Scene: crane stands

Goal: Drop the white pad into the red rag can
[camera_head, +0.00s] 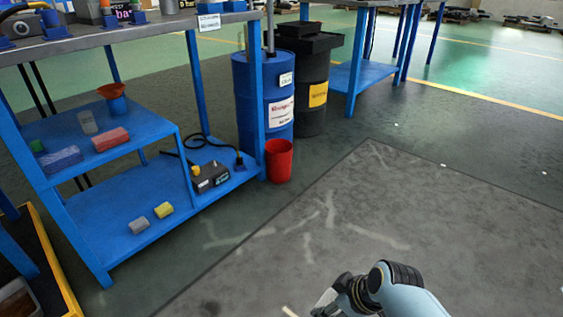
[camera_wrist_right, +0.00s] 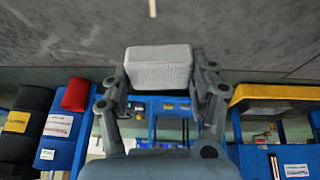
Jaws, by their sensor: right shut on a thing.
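The white pad (camera_wrist_right: 160,68) is a pale block between the two fingers of my right gripper (camera_wrist_right: 161,84) in the right wrist view. The fingers press on its two sides. In the head view my right arm is at the bottom, and its gripper (camera_head: 331,302) is partly cut off by the lower edge. The red rag can (camera_head: 279,160) stands on the floor beside the blue workbench, well ahead of the gripper. It also shows in the wrist view (camera_wrist_right: 76,94), left of the pad and apart from it. My left gripper is out of sight.
The blue workbench (camera_head: 150,225) holds blocks, an orange funnel (camera_head: 114,97) and a black box with a cable (camera_head: 210,177) on its shelves. A blue drum (camera_head: 262,95) and a black drum (camera_head: 312,90) stand behind the can. The floor (camera_head: 400,220) right of it is clear.

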